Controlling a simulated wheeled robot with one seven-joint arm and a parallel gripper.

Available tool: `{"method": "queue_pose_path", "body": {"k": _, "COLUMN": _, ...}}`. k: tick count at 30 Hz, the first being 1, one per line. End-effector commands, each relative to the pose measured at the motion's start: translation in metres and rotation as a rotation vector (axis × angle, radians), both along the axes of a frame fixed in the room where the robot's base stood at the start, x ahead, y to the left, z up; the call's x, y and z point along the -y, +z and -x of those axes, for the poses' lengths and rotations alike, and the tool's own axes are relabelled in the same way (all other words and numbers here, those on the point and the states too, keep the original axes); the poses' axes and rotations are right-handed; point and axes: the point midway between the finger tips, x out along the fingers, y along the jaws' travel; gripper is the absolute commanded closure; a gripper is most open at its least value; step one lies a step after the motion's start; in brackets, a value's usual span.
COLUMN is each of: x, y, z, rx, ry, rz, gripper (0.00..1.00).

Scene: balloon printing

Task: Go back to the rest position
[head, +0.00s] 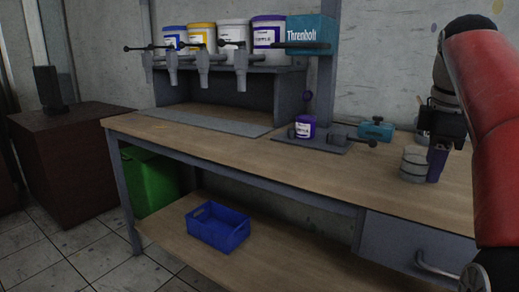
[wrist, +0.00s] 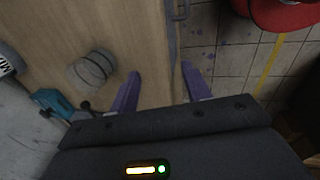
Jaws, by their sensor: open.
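My gripper (wrist: 158,80) is open and empty in the wrist view, its two purple fingers spread over the wooden workbench and its front edge. In the head view my gripper (head: 437,165) hangs at the right over the workbench (head: 400,190), beside a grey can-like container (head: 414,166). The same container shows in the wrist view (wrist: 93,68), left of the fingers and apart from them. My red arm fills the right edge of the head view.
A small purple-and-white pot (head: 305,127) stands on a grey plate, with a teal device (head: 376,129) to its right. Several paint buckets and a teal box (head: 310,36) line the shelf above the dispensers. A blue crate (head: 217,226) sits below. Floor at lower left is clear.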

Motion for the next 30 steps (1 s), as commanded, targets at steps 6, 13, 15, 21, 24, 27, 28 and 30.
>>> {"method": "queue_pose_path", "body": {"k": 6, "x": -0.033, "y": -0.015, "z": 0.009, "rx": 0.040, "ry": -0.111, "rz": -0.011, "gripper": 0.52}}
{"method": "queue_pose_path", "body": {"k": 13, "x": -0.079, "y": -0.051, "z": 0.036, "rx": 0.119, "ry": -0.308, "rz": -0.056, "gripper": 0.52}}
{"method": "queue_pose_path", "body": {"k": 15, "x": -0.097, "y": -0.071, "z": 0.051, "rx": 0.156, "ry": -0.397, "rz": -0.086, "gripper": 0.52}}
{"method": "queue_pose_path", "body": {"k": 21, "x": -0.137, "y": -0.143, "z": 0.102, "rx": 0.254, "ry": -0.664, "rz": -0.222, "gripper": 0.52}}
{"method": "queue_pose_path", "body": {"k": 24, "x": -0.151, "y": -0.181, "z": 0.127, "rx": 0.285, "ry": -0.782, "rz": -0.300, "gripper": 0.52}}
{"method": "queue_pose_path", "body": {"k": 27, "x": -0.160, "y": -0.212, "z": 0.146, "rx": 0.305, "ry": -0.875, "rz": -0.368, "gripper": 0.52}}
{"method": "queue_pose_path", "body": {"k": 28, "x": -0.162, "y": -0.220, "z": 0.150, "rx": 0.307, "ry": -0.897, "rz": -0.385, "gripper": 0.52}}
{"method": "queue_pose_path", "body": {"k": 30, "x": -0.165, "y": -0.234, "z": 0.158, "rx": 0.312, "ry": -0.938, "rz": -0.416, "gripper": 0.52}}
